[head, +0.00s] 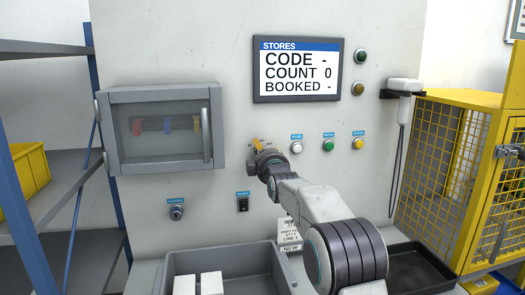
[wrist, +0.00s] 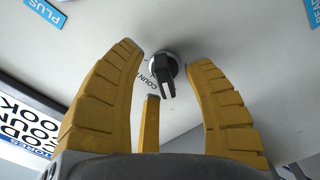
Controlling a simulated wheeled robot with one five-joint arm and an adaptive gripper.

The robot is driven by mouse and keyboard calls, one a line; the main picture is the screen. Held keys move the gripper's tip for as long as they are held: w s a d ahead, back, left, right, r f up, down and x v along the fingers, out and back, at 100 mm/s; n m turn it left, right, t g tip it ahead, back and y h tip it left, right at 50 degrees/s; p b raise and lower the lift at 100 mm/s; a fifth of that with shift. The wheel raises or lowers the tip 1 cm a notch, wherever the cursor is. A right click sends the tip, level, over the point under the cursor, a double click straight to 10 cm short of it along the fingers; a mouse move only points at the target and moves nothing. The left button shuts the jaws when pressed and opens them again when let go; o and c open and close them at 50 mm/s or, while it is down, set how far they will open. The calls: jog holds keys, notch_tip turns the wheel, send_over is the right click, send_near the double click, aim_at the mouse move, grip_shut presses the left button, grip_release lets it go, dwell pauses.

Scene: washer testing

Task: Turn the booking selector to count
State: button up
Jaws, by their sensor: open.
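The booking selector (wrist: 164,68) is a black knob with a bar handle on a round metal collar, on the pale panel. In the wrist view it lies between the tips of my gripper (wrist: 169,56). Part of a printed label reading COUNT shows beside it, partly covered by a finger. The handle's bar points down in the wrist view; its exact setting is hard to tell. My gripper is open, with yellow fingers apart on both sides of the knob and no clear contact. In the head view my gripper (head: 258,144) is at the panel and hides the selector.
A STORES display (head: 298,69) reads CODE -, COUNT 0, BOOKED -. White, green and yellow buttons (head: 328,146) are right of my gripper. A windowed cabinet (head: 160,127) juts out at left. A grey bin (head: 237,266) stands below, and a yellow cage (head: 447,150) at right.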

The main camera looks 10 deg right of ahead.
jog(key=shift+w, duration=0.15)
jog(key=shift+o, duration=0.2)
grip_shut()
dwell(0.3)
